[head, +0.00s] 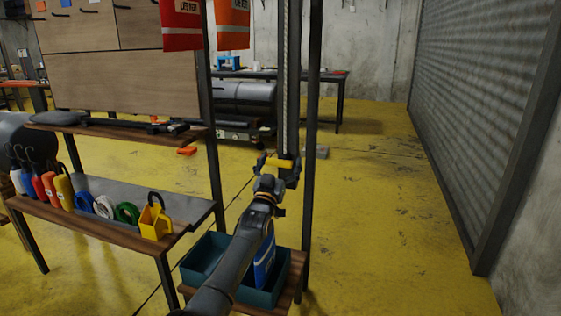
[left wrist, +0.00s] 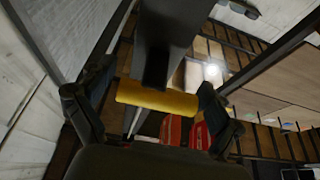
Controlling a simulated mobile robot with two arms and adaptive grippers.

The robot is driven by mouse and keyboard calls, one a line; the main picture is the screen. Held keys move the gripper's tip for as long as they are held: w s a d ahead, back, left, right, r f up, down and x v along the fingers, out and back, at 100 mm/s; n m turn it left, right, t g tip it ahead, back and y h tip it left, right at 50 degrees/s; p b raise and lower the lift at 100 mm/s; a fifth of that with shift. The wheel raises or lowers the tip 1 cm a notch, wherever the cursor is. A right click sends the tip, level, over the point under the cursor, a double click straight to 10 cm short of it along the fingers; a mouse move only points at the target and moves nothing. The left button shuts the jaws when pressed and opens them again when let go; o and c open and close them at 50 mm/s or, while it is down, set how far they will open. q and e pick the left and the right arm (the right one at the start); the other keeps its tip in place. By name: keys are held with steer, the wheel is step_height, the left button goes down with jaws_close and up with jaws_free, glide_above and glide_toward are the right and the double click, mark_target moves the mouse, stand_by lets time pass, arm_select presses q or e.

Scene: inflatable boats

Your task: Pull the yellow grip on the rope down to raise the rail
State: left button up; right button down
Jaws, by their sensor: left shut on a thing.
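The yellow grip (head: 279,163) hangs at the lower end of the pale rope (head: 285,70), in front of a dark upright post (head: 294,110). My left gripper (head: 277,170) reaches up from below and is shut on the yellow grip. In the left wrist view the yellow grip (left wrist: 157,99) lies crosswise between the two dark fingers (left wrist: 150,105). Two life vests, one red (head: 182,24) and one orange (head: 233,24), hang at the top of the head view. The rail itself cannot be made out. My right gripper is not in view.
A teal bin (head: 203,258) stands on a low shelf behind my left arm. A bench (head: 95,222) with bottles, coiled rings and a yellow holder (head: 155,222) is at the left. Yellow floor (head: 400,220) is open to the right, before a corrugated shutter (head: 490,100).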

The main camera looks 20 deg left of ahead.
arm_select(q)
steer(key=shift+f, duration=0.6)
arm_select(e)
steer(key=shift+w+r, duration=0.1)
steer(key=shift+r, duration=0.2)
arm_select(q)
steer(key=o, duration=1.4)
steer(key=shift+r, duration=0.25)
steer(key=shift+r, duration=0.1)
steer(key=shift+s, duration=0.1)
steer(key=v, duration=1.2)
